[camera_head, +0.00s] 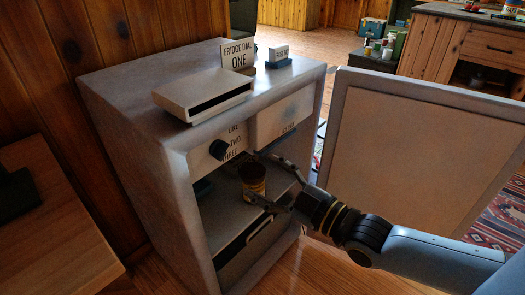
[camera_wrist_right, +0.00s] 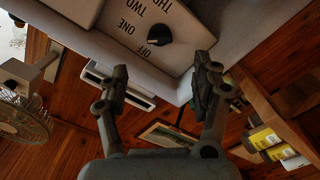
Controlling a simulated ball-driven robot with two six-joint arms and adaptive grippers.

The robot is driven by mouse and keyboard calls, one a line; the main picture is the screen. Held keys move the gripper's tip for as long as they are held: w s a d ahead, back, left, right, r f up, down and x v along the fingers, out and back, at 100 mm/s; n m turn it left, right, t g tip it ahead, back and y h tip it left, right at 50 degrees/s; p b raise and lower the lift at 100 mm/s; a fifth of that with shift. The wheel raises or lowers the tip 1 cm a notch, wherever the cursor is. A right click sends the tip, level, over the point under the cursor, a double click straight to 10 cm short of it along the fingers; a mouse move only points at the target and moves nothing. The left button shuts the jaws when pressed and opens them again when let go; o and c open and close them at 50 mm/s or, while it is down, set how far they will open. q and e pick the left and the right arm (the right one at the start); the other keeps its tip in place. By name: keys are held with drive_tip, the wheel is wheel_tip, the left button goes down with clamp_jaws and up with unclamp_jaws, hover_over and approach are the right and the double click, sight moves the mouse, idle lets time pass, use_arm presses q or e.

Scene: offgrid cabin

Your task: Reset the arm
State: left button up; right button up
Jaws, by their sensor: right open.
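My right gripper (camera_head: 268,180) is open in front of the open fridge (camera_head: 140,115), its fingers spread near a dark and yellow can (camera_head: 252,180) inside. I cannot tell whether the fingers touch the can. The fridge's black dial (camera_head: 219,149) is on a white panel marked ONE, TWO, THREE, left of the gripper. In the right wrist view the open gripper (camera_wrist_right: 160,82) has empty space between its fingertips, with the dial (camera_wrist_right: 158,35) beyond them, beside the word OFF. My left gripper is out of view.
A flat box (camera_head: 202,94) and a sign reading FRIDGE DIAL ONE (camera_head: 238,55) are on the fridge top. A wooden table (camera_head: 55,220) is at left.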

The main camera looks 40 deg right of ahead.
drive_tip(key=shift+w, duration=0.15)
drive_tip(key=s+f+m+g+h, duration=0.15)
drive_tip(key=s+f+g, duration=0.35)
drive_tip(key=f, duration=0.9)
drive_tip(key=s+f+m+g, duration=0.35)
drive_tip(key=s+f, duration=0.35)
drive_tip(key=f, duration=0.7)
drive_tip(key=s+f+m+g, duration=0.1)
drive_tip(key=s+f+g, duration=0.2)
drive_tip(key=s, duration=0.5)
drive_tip(key=s+f+m+g, duration=0.1)
drive_tip(key=s+f, duration=0.3)
drive_tip(key=s, duration=0.4)
drive_tip(key=s+a+f+m+g, duration=0.1)
drive_tip(key=s+f+g, duration=0.3)
drive_tip(key=s, duration=0.4)
drive_tip(key=shift+f+m+g, duration=0.25)
drive_tip(key=shift+m+g, duration=0.1)
drive_tip(key=shift+m, duration=0.05)
drive_tip(key=shift+h, duration=0.25)
drive_tip(key=shift+c, duration=0.5)
